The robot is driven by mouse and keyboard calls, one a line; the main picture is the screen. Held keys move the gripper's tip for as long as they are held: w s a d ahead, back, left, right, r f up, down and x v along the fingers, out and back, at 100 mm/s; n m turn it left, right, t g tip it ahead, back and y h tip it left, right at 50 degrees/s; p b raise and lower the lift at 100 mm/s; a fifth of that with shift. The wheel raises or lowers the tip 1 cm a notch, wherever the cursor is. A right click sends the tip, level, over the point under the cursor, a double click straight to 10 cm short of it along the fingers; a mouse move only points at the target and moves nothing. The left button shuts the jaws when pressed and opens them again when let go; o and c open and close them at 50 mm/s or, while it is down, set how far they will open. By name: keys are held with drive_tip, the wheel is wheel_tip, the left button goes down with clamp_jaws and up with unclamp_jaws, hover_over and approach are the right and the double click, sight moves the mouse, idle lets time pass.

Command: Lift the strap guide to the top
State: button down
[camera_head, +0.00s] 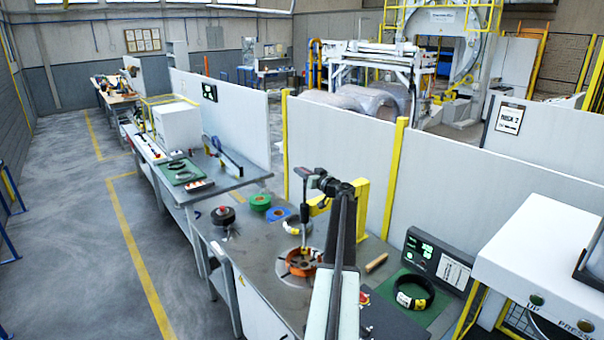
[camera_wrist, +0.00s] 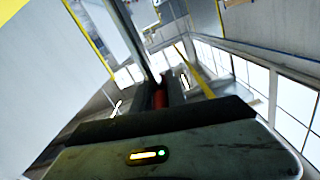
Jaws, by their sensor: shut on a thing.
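My gripper (camera_head: 318,180) is at the end of my arm, above the bench and left of the yellow post. In the wrist view my gripper (camera_wrist: 160,88) is shut on a red part (camera_wrist: 160,99), which I take to be the strap guide's handle. In the head view the strap guide appears as a dark upright piece (camera_head: 305,218) below my gripper, though its outline is small and partly unclear. An orange coil (camera_head: 298,262) lies on the bench turntable beneath it. My arm hides part of the coil's right side.
The yellow post (camera_head: 362,208) stands close behind my arm. Green (camera_head: 260,202) and blue (camera_head: 279,214) rolls lie at the back left of the bench. A black coil (camera_head: 414,292) lies on a green mat at right, near a control panel (camera_head: 437,258). White partitions stand behind.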

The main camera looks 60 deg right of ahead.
wheel_tip(320, 180, up, 11)
drive_tip(key=p, duration=0.8)
drive_tip(key=shift+f, duration=0.2)
drive_tip(key=c, duration=1.4)
unclamp_jaws()
drive_tip(key=shift+o, duration=0.2)
drive_tip(key=shift+s, duration=0.1)
drive_tip(key=v, duration=0.7)
drive_tip(key=shift+s+a, duration=0.15)
drive_tip(key=shift+s, duration=0.15)
